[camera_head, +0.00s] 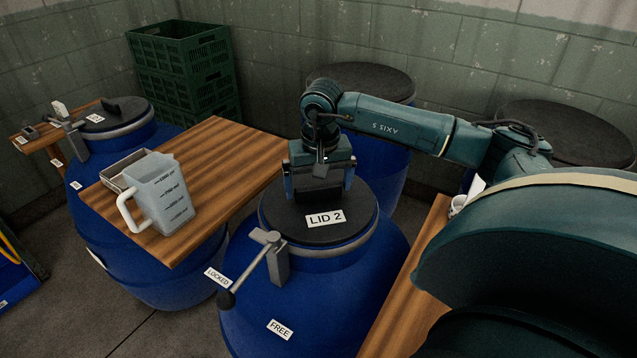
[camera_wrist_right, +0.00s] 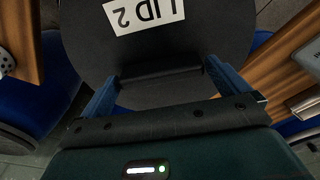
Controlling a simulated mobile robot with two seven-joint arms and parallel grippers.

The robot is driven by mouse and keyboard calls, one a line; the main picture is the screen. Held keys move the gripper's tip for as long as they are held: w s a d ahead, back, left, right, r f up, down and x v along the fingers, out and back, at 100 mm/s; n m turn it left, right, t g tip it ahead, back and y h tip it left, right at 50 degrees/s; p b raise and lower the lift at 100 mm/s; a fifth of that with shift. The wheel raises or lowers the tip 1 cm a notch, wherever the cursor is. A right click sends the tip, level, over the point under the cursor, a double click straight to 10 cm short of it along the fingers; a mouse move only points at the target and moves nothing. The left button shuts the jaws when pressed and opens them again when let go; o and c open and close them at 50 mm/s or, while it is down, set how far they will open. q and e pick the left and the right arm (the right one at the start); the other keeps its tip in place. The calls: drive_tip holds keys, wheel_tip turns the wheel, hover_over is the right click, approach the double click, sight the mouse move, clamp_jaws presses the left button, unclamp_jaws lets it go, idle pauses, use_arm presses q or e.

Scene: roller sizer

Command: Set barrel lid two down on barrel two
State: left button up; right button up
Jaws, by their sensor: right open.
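Barrel lid two (camera_head: 340,229), a black disc with a white "LID 2" label, lies flat on top of a blue barrel (camera_head: 310,300), inside its grey rim ring (camera_head: 335,248). My right gripper (camera_head: 320,192) is over the far part of the lid. In the right wrist view, its blue fingers (camera_wrist_right: 165,85) stand apart on either side of the lid's dark raised handle (camera_wrist_right: 160,72), with the lid (camera_wrist_right: 200,45) beneath. A grey lever (camera_head: 255,262) on the barrel's front has its knob beside the "LOCKED" label; a "FREE" label is lower right. My left gripper is out of view.
A wooden table (camera_head: 235,165) at left holds a measuring jug (camera_head: 168,195) and a metal tray (camera_head: 125,172). Another lidded blue barrel (camera_head: 130,150) stands behind it. Dark-lidded barrels (camera_head: 375,80) are behind the arm. Green crates (camera_head: 185,70) are stacked by the wall.

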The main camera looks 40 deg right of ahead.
sight(318, 185)
wheel_tip(318, 185, up, 3)
drive_tip(key=shift+s+a+r, duration=0.1)
wheel_tip(318, 185, up, 10)
drive_tip(key=s, duration=0.1)
drive_tip(key=shift+a+f+b, duration=0.25)
drive_tip(key=shift+a+b, duration=0.05)
drive_tip(key=shift+b, duration=0.05)
